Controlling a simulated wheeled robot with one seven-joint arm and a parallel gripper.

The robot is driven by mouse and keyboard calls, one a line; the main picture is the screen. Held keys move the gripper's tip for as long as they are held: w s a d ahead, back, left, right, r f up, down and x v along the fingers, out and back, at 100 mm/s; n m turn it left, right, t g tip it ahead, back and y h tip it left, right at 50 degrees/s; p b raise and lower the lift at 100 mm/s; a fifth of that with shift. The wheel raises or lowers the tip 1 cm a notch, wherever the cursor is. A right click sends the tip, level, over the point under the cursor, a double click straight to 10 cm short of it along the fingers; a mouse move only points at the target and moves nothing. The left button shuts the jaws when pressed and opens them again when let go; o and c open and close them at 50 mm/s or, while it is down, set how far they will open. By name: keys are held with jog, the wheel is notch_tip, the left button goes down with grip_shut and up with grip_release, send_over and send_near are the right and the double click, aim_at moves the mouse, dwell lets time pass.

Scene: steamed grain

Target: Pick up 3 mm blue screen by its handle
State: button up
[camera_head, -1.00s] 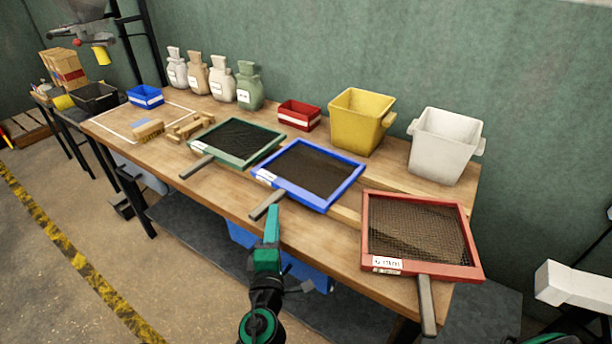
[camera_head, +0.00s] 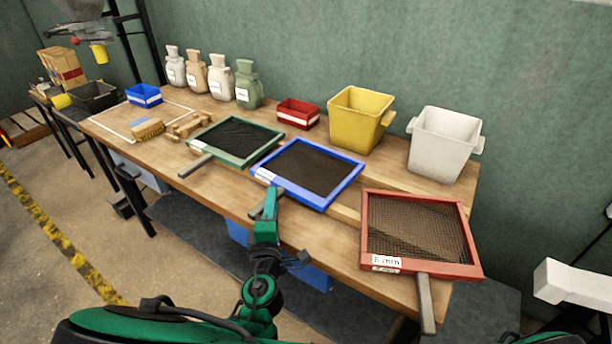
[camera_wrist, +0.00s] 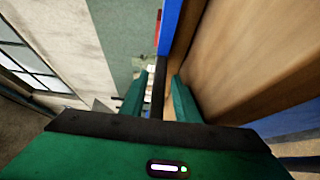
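The blue-framed screen (camera_head: 318,196) lies on the table between a green-framed and a red-framed screen. Its dark handle (camera_head: 257,212) points to the front edge, partly hidden by my gripper (camera_head: 269,203). In the wrist view the handle (camera_wrist: 157,97) runs between the two green fingers of my gripper (camera_wrist: 161,76), and the blue frame (camera_wrist: 172,22) is beyond them. The fingers are apart, with small gaps on both sides of the handle. The label on the blue screen is too small to read.
The green screen (camera_head: 207,127) lies to the left and the red screen (camera_head: 445,268) to the right, each with a handle toward the front. Yellow (camera_head: 357,119) and white (camera_head: 443,143) bins stand behind. The wooden table edge is close to my gripper.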

grip_shut()
jog(key=shift+r, duration=0.15)
